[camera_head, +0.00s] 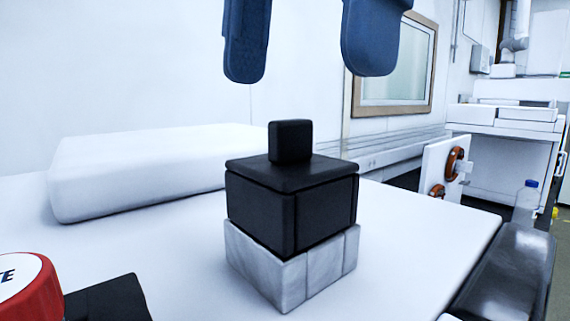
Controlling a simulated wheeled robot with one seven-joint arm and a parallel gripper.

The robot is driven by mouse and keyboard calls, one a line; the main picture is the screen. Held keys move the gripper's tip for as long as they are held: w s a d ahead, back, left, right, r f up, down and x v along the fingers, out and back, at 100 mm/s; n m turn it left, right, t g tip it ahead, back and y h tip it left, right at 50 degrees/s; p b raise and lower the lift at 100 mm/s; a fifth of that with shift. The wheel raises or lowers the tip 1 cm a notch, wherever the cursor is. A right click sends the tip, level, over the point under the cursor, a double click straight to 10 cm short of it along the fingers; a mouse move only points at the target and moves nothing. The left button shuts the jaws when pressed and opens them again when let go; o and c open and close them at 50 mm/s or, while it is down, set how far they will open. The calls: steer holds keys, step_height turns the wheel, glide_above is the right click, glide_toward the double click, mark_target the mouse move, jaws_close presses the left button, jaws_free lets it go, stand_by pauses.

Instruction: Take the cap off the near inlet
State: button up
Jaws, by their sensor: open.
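A black square cap (292,208) with a small upright block-shaped knob (290,142) on top sits on a grey-white square inlet base (275,272) in the middle of the view. The cap covers the top of the base, so the opening beneath is hidden. My gripper (305,60) shows as two blue fingers at the top of the view, wide apart and empty. The fingertips are above the knob and do not touch it.
A white slab (150,170) lies behind on the left of the white surface. A red round lid (28,290) and a black block (105,300) are at the near left. A dark rounded object (505,270) borders the right edge. The surface around the inlet is clear.

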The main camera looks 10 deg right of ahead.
mark_target(291, 161)
step_height(291, 161, down, 8)
steer(key=shift+s+a+r+p, duration=0.15)
steer(key=shift+r+p, duration=0.1)
steer(key=shift+p, duration=0.25)
steer(key=c, duration=1)
steer(key=shift+c, duration=0.2)
steer(key=shift+r, duration=0.1)
